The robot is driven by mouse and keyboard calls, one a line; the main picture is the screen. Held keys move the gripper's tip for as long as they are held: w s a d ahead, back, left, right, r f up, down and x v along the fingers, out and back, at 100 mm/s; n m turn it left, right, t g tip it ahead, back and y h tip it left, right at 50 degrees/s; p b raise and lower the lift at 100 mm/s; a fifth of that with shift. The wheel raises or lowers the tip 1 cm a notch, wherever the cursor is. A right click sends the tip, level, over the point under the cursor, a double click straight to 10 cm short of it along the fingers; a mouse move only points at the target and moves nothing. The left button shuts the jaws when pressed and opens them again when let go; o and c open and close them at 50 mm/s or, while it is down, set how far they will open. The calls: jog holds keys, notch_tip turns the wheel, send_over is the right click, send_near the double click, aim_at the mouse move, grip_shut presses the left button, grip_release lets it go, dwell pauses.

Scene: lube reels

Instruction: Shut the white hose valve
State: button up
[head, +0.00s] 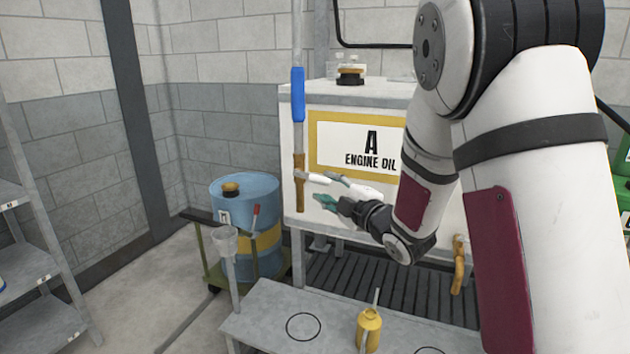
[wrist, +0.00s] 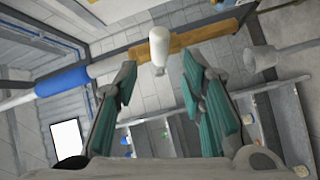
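The hose valve (head: 299,180) is a brown-orange body on an upright pipe, below a blue sleeve (head: 298,95). Its white lever (head: 313,177) sticks out to the right, across the pipe. In the wrist view the white lever (wrist: 159,46) points toward the camera from the brown valve body (wrist: 195,37). My gripper (head: 330,190) is just right of the valve, beside the lever's end. In the wrist view my gripper (wrist: 160,82) has its teal-padded fingers wide apart, with the lever ahead between their tips. I cannot tell whether either finger touches it.
A white engine oil tank (head: 297,135) stands behind the valve. A blue drum (head: 262,195) on a green trolley is at the left. Below are a grey bench (head: 275,300) with a yellow oil can (head: 369,330) and an upright funnel (head: 225,242). Shelves (head: 35,265) stand far left.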

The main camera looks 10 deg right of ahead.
aim_at(317, 181)
jog(key=x, duration=0.6)
jog(key=shift+w+a, duration=0.1)
jog(key=shift+w, duration=0.2)
grip_shut()
